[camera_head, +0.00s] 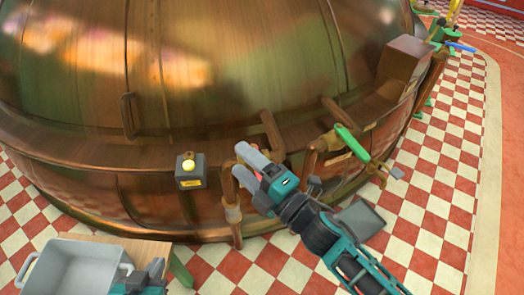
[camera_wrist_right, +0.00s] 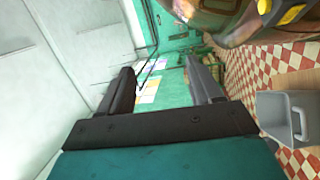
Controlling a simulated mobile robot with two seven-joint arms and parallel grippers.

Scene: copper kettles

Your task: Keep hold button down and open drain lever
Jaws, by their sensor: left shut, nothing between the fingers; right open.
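The hold button (camera_head: 188,166) is a yellow knob on a small dark grey box with a yellow label, on the front of the copper kettle. The box's yellow label also shows in the top right corner of the right wrist view (camera_wrist_right: 292,14). The drain lever (camera_head: 352,143) has a green handle, slanting beside copper pipes to the right. My right gripper (camera_head: 240,163) is open and empty, its fingers pointing left between button and lever, touching neither. In its wrist view both fingers (camera_wrist_right: 160,85) are spread. My left gripper (camera_head: 152,268) is shut and empty at the bottom edge, mostly cut off.
The large copper kettle (camera_head: 200,60) fills the back, with pipes along its lower rim. A grey bin (camera_head: 82,268) stands on a wooden surface (camera_head: 150,247) at bottom left. Red and white checkered floor (camera_head: 440,190) is clear to the right.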

